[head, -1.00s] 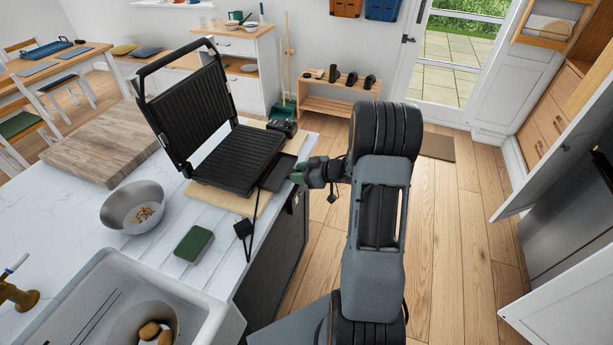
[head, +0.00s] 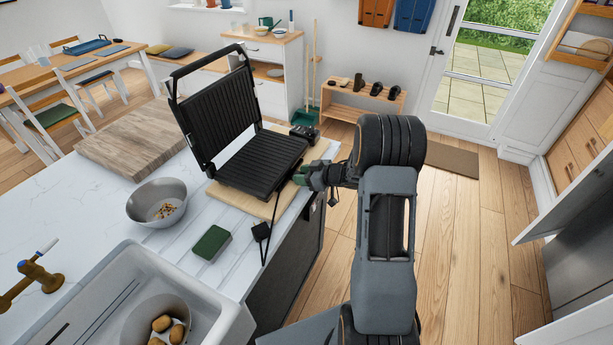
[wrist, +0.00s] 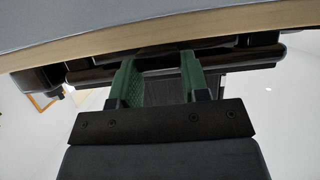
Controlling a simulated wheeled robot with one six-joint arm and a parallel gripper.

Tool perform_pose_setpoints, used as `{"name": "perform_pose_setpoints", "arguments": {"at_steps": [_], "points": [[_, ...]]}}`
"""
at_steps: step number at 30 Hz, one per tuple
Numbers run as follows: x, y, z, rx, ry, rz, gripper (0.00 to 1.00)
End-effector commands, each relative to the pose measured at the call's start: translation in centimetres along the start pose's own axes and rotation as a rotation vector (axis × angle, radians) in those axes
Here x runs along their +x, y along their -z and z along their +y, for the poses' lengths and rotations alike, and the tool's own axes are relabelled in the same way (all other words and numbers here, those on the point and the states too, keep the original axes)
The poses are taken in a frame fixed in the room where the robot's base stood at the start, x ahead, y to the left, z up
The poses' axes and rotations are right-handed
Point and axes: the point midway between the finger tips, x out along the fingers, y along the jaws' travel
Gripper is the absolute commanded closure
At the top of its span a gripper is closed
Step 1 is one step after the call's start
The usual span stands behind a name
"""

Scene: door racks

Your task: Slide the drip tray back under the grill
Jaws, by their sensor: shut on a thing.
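The black grill (head: 262,160) stands on a wooden board (head: 240,200) at the counter's right edge, its ribbed lid raised. My gripper (head: 300,178), with green fingers, is at the grill's right side, low by the counter edge. It is shut on the drip tray, a dark piece whose edge shows at the fingertips in the wrist view (wrist: 150,54). In the head view little of the tray shows; the grill and my gripper hide most of it. I cannot tell whether it is fully in under the grill.
The grill's black cord runs down beside my gripper to a plug (head: 261,231) near the counter edge. A green block (head: 211,243), a metal bowl (head: 157,204) and a chopping board (head: 120,140) lie left. A dark object (head: 304,133) sits behind.

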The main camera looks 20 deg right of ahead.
Motion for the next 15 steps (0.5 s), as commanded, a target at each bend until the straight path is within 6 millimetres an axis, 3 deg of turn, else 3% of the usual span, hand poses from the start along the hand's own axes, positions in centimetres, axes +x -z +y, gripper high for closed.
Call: {"name": "perform_pose_setpoints", "arguments": {"at_steps": [14,15], "points": [[0.28,0.13,0.00,0.001,0.000,0.001,0.82],[0.28,0.14,0.00,0.000,0.000,0.001,0.56]]}}
